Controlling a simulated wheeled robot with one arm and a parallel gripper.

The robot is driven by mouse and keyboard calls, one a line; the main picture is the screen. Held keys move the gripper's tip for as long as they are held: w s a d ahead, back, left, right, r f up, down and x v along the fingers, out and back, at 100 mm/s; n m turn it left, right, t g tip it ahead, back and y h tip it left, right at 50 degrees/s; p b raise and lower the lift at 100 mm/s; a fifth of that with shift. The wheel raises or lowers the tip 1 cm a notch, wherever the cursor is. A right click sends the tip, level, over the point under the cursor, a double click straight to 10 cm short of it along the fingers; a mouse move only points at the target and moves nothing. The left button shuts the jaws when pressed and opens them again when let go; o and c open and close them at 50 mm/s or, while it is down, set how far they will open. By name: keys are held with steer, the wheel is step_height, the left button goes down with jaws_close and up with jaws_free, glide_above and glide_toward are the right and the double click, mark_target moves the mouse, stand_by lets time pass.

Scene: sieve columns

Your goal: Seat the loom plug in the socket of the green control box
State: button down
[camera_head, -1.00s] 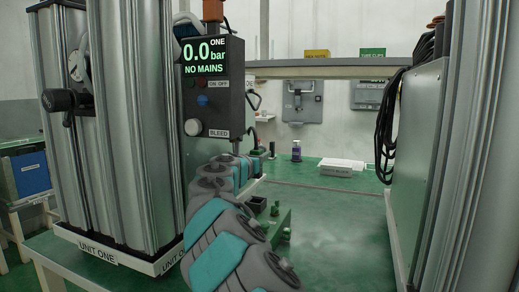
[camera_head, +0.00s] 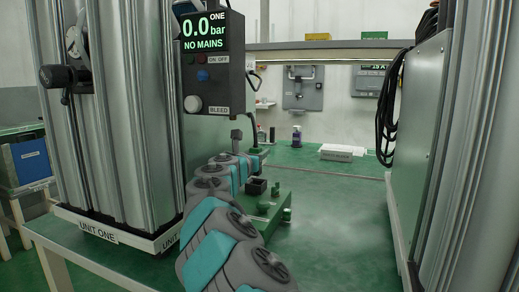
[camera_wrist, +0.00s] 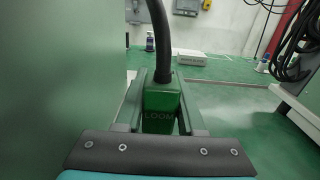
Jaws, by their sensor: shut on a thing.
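The loom plug (camera_wrist: 160,103) is a green block lettered LOOM with a black cable rising from its top. In the wrist view my gripper (camera_wrist: 159,88) is shut on it, one finger on each side, with the plug upright. In the head view the plug (camera_head: 257,150) shows small beyond my arm, beside unit one; the gripper's fingers are mostly hidden there. A green block with a dark square part (camera_head: 270,208) stands on the green bench right of my arm. I cannot tell whether it is the control box; no socket is clearly seen.
Unit one (camera_head: 110,130), a tall metal column, stands close left, with a dark display box (camera_head: 212,62) reading NO MAINS. A grey cabinet (camera_head: 425,150) with hanging black cables (camera_head: 388,115) stands right. A white box (camera_head: 342,152) lies farther back. The bench middle (camera_head: 335,220) is clear.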

steer(key=shift+f, duration=0.55)
steer(key=shift+d+p, duration=0.1)
steer(key=shift+p, duration=1.05)
stand_by(1.5)
steer(key=shift+f+b, duration=0.85)
steer(key=shift+f, duration=1.2)
steer(key=shift+c, duration=2.2)
jaws_free()
steer(key=shift+v, duration=3.95)
